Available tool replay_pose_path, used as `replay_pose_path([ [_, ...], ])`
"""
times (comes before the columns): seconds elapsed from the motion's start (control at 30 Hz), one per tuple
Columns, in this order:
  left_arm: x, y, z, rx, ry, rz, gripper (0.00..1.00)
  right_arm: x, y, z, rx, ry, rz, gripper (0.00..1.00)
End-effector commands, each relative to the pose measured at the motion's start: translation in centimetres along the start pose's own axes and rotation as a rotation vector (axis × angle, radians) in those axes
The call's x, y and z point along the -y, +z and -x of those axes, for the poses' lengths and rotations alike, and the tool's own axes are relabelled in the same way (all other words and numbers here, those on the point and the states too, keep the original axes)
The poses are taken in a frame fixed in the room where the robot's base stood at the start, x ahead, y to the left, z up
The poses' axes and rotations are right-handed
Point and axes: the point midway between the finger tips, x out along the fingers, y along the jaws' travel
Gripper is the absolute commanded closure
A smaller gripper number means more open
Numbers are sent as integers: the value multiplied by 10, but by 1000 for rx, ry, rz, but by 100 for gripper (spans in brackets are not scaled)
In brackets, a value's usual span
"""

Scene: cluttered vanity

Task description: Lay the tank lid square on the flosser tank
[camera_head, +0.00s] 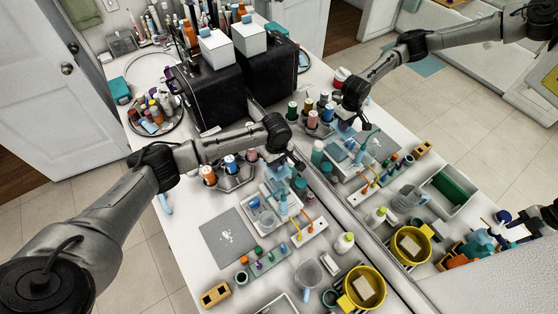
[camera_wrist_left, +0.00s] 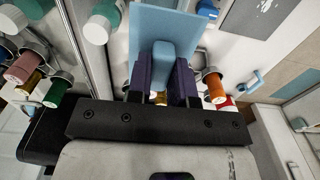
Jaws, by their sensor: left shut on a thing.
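My left gripper (camera_head: 280,170) is over the counter, above the flosser. In the left wrist view its purple fingers (camera_wrist_left: 159,80) are shut on the raised block of the light blue tank lid (camera_wrist_left: 145,28). The lid's flat plate spreads beyond the fingertips, clear of the counter. In the head view the gripper and wrist hide most of the lid. The flosser tank (camera_head: 264,220) looks like a pale, clear box on a white base, below the gripper and partly hidden by a blue upright part (camera_head: 282,203). I cannot tell how well the lid lines up. My right gripper is not in view.
A spool rack (camera_head: 235,178) stands close to the left of the gripper. A grey mat (camera_head: 228,238), a clear jug (camera_head: 308,271) and a yellow bowl (camera_head: 378,284) lie toward the front. A mirror along the right reflects the counter and my arm.

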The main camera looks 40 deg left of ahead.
Motion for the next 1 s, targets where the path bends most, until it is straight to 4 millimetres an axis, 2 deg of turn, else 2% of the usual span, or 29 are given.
replay_pose_path([
  [0.27, 0, 1, 1, 1, 0, -2, 100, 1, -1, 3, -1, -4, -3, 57],
  [0.47, 0, 2, 4, 3, -2, -2, 100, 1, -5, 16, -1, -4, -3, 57],
  [0.7, 0, 2, -21, 3, -2, -2, 100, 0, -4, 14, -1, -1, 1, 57],
  [1.0, 0, 1, -42, 2, -1, -2, 100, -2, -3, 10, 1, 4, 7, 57],
])
